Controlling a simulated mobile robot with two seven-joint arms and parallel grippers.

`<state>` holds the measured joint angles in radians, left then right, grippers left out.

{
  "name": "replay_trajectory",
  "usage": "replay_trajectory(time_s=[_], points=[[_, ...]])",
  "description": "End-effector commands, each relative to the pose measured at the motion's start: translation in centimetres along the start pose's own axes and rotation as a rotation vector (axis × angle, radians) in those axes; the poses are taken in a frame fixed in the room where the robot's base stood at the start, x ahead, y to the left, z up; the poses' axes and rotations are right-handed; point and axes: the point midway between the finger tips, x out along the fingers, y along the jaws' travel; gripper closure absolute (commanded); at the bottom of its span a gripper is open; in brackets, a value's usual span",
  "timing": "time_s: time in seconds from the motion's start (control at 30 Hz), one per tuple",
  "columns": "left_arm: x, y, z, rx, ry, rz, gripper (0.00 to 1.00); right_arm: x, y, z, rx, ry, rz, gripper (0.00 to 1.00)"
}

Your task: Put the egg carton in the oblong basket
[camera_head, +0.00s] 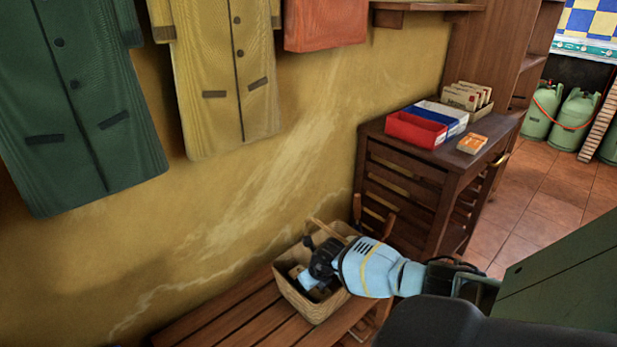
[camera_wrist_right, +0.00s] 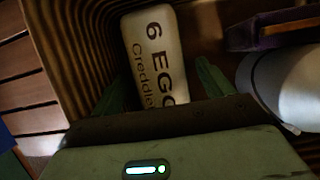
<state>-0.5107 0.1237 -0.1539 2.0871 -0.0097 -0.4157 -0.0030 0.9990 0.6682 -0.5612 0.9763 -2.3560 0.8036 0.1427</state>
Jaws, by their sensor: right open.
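The oblong wicker basket (camera_head: 312,309) stands on the slatted wooden bench, its raised handle at the back. My right arm reaches over it and my right gripper (camera_head: 318,274) is down inside, largely hiding the contents. In the right wrist view the egg carton (camera_wrist_right: 155,55), pale with "6 EGG" lettering, lies inside the ribbed basket wall (camera_wrist_right: 62,45). The open fingers of my right gripper (camera_wrist_right: 160,82) are on either side of the carton's near part; I cannot tell whether they touch it. My left gripper is not in view.
A pale rounded item (camera_wrist_right: 285,88) lies right of the carton, partly cut off. Coats (camera_head: 225,75) hang on the wall. The bench's left part (camera_head: 225,318) is bare.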

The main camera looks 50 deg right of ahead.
Motion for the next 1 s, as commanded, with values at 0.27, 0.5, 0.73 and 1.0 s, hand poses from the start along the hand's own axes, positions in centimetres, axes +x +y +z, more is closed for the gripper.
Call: replay_trajectory(time_s=[0.27,0.5,0.73,1.0], points=[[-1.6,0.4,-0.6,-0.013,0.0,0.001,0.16,-4.1,0.0,0.1,-0.001,-0.003,0.0,0.21],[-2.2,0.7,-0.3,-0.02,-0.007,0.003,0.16,-5.3,0.0,0.0,0.0,-0.001,0.001,0.21],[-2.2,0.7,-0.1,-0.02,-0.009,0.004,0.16,-5.3,0.0,0.0,0.0,0.0,0.0,0.21],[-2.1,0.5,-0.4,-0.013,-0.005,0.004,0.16,-5.3,0.0,0.0,0.0,-0.001,0.0,0.21]])
